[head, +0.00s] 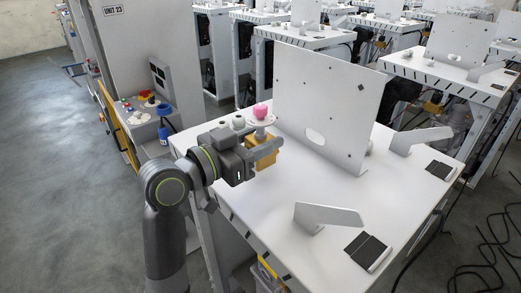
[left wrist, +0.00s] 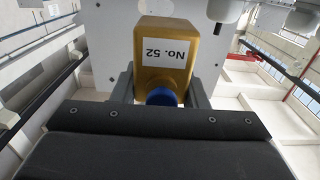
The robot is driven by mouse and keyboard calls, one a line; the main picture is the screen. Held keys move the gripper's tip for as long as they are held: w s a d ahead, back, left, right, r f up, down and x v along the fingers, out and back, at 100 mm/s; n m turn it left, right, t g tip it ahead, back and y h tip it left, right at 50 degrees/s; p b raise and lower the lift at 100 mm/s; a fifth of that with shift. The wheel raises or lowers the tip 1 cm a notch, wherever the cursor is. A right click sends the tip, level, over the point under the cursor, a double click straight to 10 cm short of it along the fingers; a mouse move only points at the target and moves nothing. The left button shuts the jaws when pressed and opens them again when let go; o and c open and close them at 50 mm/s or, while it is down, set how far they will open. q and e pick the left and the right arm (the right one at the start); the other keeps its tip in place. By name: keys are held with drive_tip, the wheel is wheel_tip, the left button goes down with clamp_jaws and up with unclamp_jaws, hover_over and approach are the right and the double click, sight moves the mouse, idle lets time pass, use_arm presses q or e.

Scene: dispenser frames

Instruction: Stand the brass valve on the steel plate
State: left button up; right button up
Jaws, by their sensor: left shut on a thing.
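The brass valve (head: 263,158) is a gold-coloured block; in the left wrist view (left wrist: 165,68) it carries a white "No. 52" label and a blue round end. My left gripper (head: 266,149) is shut on it, with a grey finger on each side. The gripper holds it over the left end of the white table; whether it touches the table cannot be told. A pale grey disc (head: 262,122) under a pink object shows just behind the gripper; I cannot tell whether this is the steel plate. My right gripper is not in view.
The pink object (head: 260,111) and a white knob-like piece (head: 238,122) stand close behind my gripper. A tall pale panel (head: 325,95) rises from the table (head: 270,205). A slanted bracket (head: 327,216) and a black pad (head: 367,248) are at front right. The table's middle is clear.

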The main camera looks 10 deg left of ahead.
use_arm(q)
drive_tip(key=shift+f, duration=1.4)
drive_tip(key=shift+f, duration=0.15)
drive_tip(key=o, duration=1.3)
drive_tip(key=shift+s, duration=0.1)
